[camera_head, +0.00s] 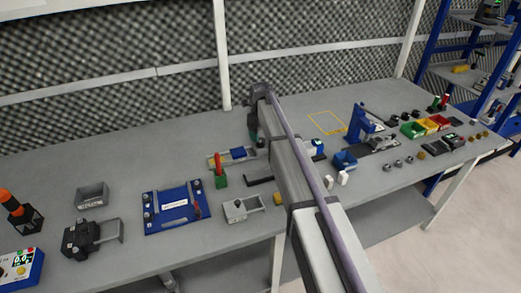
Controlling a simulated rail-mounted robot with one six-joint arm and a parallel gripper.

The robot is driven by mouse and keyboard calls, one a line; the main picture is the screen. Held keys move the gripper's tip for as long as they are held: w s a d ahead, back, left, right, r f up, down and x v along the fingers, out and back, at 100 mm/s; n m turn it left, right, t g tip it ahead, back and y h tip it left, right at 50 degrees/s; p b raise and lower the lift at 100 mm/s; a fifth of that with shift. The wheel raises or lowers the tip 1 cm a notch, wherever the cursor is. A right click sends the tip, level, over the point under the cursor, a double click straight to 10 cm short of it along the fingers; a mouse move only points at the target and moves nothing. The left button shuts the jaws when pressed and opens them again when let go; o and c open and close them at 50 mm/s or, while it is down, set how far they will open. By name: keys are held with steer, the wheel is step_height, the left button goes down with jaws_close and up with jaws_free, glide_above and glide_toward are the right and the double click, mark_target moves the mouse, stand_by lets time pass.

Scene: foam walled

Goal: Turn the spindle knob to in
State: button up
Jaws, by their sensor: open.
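My arm reaches from the lower right to the back of the bench. My gripper (259,140) hangs down at its far end, small, dark and partly hidden by the arm. It is open, with nothing visible held. Below and left of it lies a low grey, yellow and blue device (238,155), its right end close to the gripper. I cannot tell for sure which part is the spindle knob, or how it is turned. Whether the gripper touches the device is also unclear.
A green block with a red handle (220,175) stands just left of my arm. A blue plate fixture (176,208) and a grey box (241,208) lie nearer the front. A blue press (362,125) and coloured bins (428,126) stand right. The back left bench is clear.

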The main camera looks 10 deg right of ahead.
mark_target(260, 140)
step_height(260, 140, down, 4)
steer(key=shift+r+b, duration=0.2)
steer(key=shift+b, duration=0.75)
steer(key=shift+r, duration=0.1)
steer(key=c, duration=0.9)
steer(key=shift+c, duration=0.2)
steer(key=shift+n, duration=0.3)
